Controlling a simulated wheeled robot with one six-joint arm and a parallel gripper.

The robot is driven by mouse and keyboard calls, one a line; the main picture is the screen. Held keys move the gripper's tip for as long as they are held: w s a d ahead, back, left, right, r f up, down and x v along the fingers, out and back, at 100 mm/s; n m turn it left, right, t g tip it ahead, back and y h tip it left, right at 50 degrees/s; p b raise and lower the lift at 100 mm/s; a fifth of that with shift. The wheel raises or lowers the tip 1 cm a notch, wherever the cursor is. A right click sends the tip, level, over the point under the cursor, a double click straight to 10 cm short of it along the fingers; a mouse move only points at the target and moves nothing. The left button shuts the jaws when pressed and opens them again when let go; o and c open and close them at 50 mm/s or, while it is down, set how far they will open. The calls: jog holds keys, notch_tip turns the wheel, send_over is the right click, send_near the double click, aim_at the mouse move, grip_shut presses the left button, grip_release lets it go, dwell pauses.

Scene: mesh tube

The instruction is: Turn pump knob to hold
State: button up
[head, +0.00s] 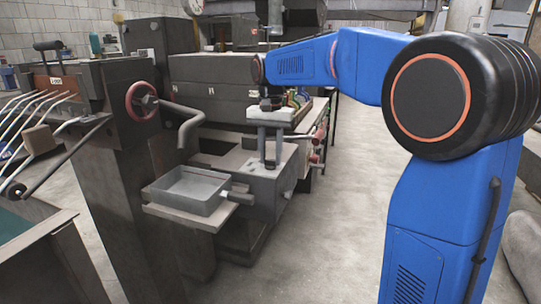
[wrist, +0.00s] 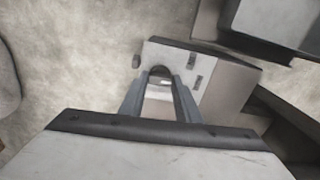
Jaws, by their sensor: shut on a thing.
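My gripper (head: 269,160) points straight down over the grey pump box (head: 262,190) in the head view. In the wrist view my gripper (wrist: 159,82) has its two fingers on either side of a small dark, rounded knob (wrist: 160,71) on top of the pale box (wrist: 212,75). The fingers are shut on this knob. Most of the knob is hidden by the fingers, and I cannot read its setting. Dark slots show on the box top beside it.
A shallow grey tray (head: 187,190) sits on a ledge left of the pump box. The concrete floor (head: 335,225) right of the box is clear.

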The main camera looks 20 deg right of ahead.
aim_at(271, 160)
jog(key=shift+m, duration=0.4)
jog(key=o, duration=1)
jog(key=shift+o, duration=0.2)
jog(key=shift+r, duration=0.1)
notch_tip(271, 160, up, 17)
jog(key=shift+r, duration=0.15)
